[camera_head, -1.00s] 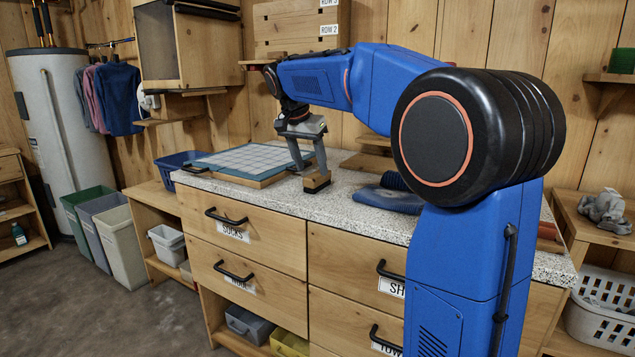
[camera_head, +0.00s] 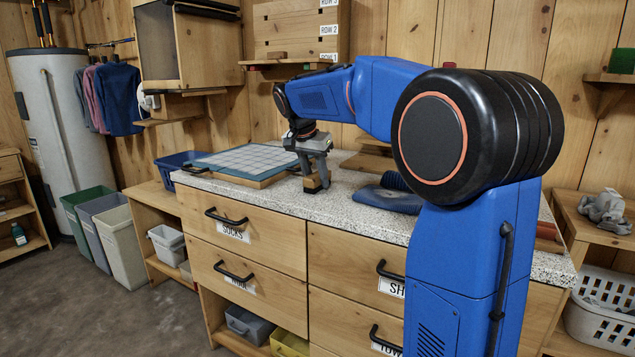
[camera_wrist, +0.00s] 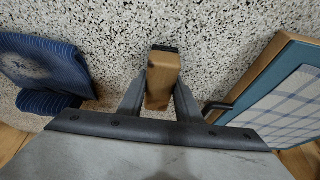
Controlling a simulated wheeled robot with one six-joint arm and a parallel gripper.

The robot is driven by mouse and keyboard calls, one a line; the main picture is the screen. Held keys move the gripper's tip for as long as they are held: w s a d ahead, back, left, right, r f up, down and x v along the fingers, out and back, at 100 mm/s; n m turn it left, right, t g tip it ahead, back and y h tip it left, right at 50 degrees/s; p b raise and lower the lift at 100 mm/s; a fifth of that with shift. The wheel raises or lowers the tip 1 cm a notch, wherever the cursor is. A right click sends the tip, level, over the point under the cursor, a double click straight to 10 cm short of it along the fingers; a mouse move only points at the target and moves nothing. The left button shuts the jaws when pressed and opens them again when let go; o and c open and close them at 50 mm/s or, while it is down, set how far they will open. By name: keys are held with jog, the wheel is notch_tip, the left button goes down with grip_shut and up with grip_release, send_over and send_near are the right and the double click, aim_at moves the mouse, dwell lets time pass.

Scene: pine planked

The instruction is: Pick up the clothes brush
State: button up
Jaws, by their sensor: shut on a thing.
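The clothes brush (camera_head: 312,184) is a small wooden block with a dark edge. It stands at the front of the speckled counter (camera_head: 355,214), just right of the checked board. My gripper (camera_head: 317,174) points down over it with its fingers shut on its sides. In the wrist view the brush (camera_wrist: 163,74) sits between the two grey fingers of my gripper (camera_wrist: 160,97), its dark end pointing away. I cannot tell whether it touches the counter or is slightly above it.
A blue-edged checked board (camera_head: 240,160) lies close on the left. Folded blue cloth (camera_head: 390,198) lies to the right; it also shows in the wrist view (camera_wrist: 40,70). Wooden drawers (camera_head: 245,235) are below the counter. Bare counter lies between brush and cloth.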

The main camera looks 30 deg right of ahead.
aim_at(316, 174)
notch_tip(316, 174, up, 10)
jog(key=shift+r, duration=0.1)
dwell(0.5)
